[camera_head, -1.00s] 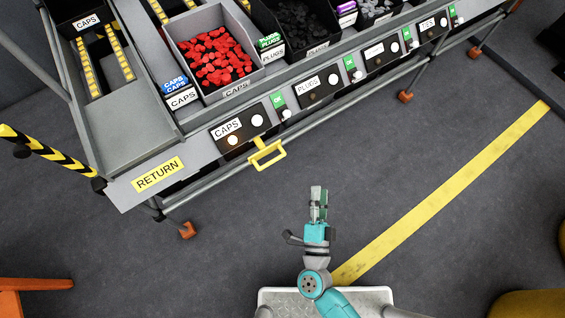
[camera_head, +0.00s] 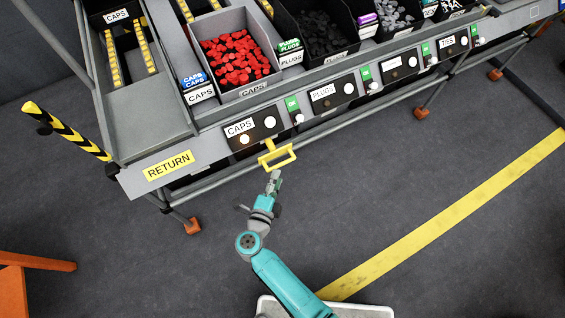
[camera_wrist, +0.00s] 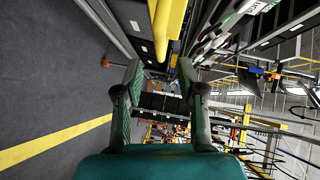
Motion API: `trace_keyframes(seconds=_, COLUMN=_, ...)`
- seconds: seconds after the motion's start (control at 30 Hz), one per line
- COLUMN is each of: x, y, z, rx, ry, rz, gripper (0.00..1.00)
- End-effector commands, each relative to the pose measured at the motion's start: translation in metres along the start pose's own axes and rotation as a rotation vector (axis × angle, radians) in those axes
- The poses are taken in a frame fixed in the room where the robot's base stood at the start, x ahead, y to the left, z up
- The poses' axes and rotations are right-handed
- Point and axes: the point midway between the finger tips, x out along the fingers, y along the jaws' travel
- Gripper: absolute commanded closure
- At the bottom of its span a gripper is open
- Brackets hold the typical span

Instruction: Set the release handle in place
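The release handle is a yellow loop (camera_head: 279,157) on the rack's front edge, below the CAPS panel (camera_head: 250,127). In the wrist view a yellow bar of it (camera_wrist: 168,25) runs in from the top, beyond the gap between my fingertips. My gripper (camera_head: 274,176) is just in front of the handle in the head view. The wrist view shows my gripper (camera_wrist: 160,74) with its fingers apart and nothing between them. Whether a fingertip touches the handle cannot be told.
The rack carries a bin of red caps (camera_head: 233,62) and a bin of dark plugs (camera_head: 325,38). A yellow RETURN label (camera_head: 168,165) marks the left end. A striped pole (camera_head: 66,132) sticks out at left. The floor in front is free, with a yellow line (camera_head: 450,215).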

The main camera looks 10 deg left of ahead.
Motion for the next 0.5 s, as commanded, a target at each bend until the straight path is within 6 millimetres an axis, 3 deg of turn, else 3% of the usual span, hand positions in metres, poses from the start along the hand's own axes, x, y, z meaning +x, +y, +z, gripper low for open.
trace_keyframes(seconds=0.2, x=0.040, y=0.000, z=-0.001, rx=0.001, ry=0.004, rz=0.000, gripper=0.61)
trace_keyframes(seconds=0.5, x=0.068, y=0.000, z=-0.001, rx=0.001, ry=0.001, rz=0.000, gripper=0.61)
